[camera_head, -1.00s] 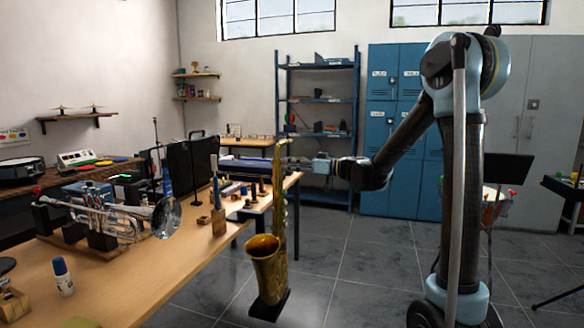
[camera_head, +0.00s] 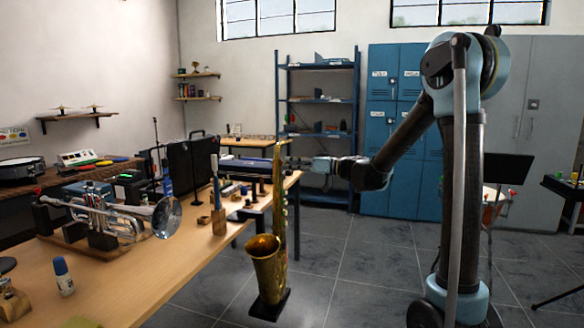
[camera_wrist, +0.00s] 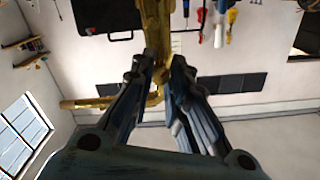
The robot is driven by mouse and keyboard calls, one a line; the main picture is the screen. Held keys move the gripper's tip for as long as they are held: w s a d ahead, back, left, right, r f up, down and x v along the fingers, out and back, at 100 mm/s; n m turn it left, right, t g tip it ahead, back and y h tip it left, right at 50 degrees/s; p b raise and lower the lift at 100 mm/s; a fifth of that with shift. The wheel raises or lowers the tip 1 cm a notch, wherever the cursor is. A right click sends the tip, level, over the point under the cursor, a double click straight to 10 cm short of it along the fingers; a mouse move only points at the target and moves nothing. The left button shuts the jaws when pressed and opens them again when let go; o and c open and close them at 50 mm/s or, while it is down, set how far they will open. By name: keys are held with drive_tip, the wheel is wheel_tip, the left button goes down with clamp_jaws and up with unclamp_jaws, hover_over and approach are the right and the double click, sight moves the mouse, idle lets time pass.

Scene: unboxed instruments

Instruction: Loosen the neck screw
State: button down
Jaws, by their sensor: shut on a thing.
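My gripper (camera_head: 292,162) reaches in from the right at the top of the saxophone. In the wrist view my gripper (camera_wrist: 163,70) has its two fingers closed in on the small brass neck screw at the neck joint. The fingertips cover most of the screw, so its turn cannot be read.
A wooden table (camera_head: 150,275) at left holds a silver trumpet (camera_head: 120,218) on a stand and a small blue-capped bottle (camera_head: 62,276). Small upright items stand on the table behind the saxophone. The floor (camera_head: 350,270) right of the saxophone is clear.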

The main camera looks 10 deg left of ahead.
drive_tip(key=c, duration=1.5)
unclamp_jaws()
drive_tip(key=shift+w, duration=0.1)
drive_tip(key=shift+d, duration=0.15)
drive_tip(key=d, duration=0.8)
drive_tip(key=s+d, duration=0.1)
drive_tip(key=d, duration=0.2)
drive_tip(key=shift+d+f, duration=0.1)
drive_tip(key=shift+d, duration=0.3)
drive_tip(key=s+d+f+m+h, duration=0.4)
drive_tip(key=s+d+f+h, duration=0.2)
drive_tip(key=s+d+f, duration=0.2)
drive_tip(key=s+d+f+m+h, duration=0.4)
drive_tip(key=s+d+f+h, duration=0.2)
drive_tip(key=s+d, duration=0.6)
drive_tip(key=s+d+f+m+t+h, duration=0.1)
drive_tip(key=s+d+f+m+h, duration=0.4)
drive_tip(key=s+d+f, duration=0.5)
drive_tip(key=shift+s+d+f+h, duration=0.1)
drive_tip(key=shift+d+f+h, duration=0.15)
drive_tip(key=shift+d, duration=0.35)
drive_tip(key=shift+s+d+f+h, duration=0.1)
drive_tip(key=shift+d+f+h, duration=0.15)
drive_tip(key=shift+d, duration=0.3)
